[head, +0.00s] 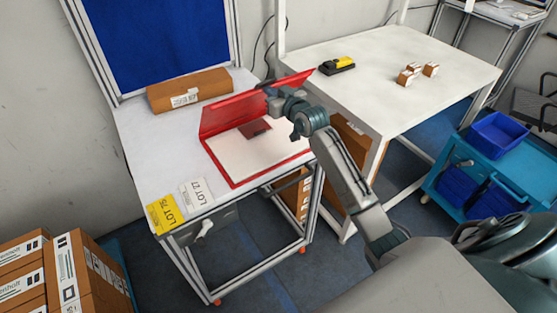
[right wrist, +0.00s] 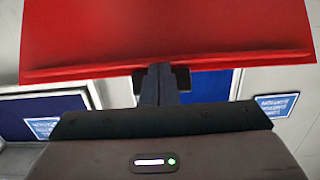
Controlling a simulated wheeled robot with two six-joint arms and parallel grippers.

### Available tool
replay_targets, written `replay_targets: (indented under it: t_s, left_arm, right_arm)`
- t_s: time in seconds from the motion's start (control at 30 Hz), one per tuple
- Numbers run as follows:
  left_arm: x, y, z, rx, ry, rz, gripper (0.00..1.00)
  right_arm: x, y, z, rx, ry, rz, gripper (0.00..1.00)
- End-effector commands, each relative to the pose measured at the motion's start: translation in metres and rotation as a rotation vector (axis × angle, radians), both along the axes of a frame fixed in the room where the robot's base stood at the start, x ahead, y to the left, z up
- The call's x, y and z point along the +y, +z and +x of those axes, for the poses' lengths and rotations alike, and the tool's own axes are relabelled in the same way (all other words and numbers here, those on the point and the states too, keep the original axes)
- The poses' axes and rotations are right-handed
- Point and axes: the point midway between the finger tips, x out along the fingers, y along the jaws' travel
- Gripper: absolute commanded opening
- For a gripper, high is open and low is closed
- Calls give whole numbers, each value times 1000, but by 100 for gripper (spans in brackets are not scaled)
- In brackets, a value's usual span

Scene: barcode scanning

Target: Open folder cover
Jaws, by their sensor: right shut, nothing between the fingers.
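A red folder (head: 236,182) lies on the left white table. Its cover (head: 231,114) stands raised along the back edge, and white paper (head: 255,158) with a small dark red patch shows inside. My right gripper (head: 270,92) is at the raised cover, near its right part; the arm hides some of the cover. In the right wrist view, the cover (right wrist: 165,35) fills the top, and the shut fingers (right wrist: 158,85) reach up to its lower edge. Whether they touch it I cannot tell. My left gripper is not in view.
A cardboard box (head: 188,90) lies behind the folder. Yellow (head: 164,214) and white (head: 196,193) lot cards lie at the table's front left. The right table (head: 390,55) holds a yellow-black device (head: 337,66) and several small boxes. A blue cart (head: 455,170) stands at right.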

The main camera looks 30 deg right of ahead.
Motion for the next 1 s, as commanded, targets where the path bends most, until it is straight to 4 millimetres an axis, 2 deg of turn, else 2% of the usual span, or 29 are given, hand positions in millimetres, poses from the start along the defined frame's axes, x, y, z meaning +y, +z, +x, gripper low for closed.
replay_targets:
  t_s: [0.13,0.57,1.0]
  left_arm:
    - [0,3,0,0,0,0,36]
    - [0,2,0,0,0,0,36]
    - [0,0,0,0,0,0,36]
  right_arm:
    - [1,8,8,-1,0,1,0]
    - [1,10,11,-1,0,0,0]
    - [4,29,44,-1,0,1,0]
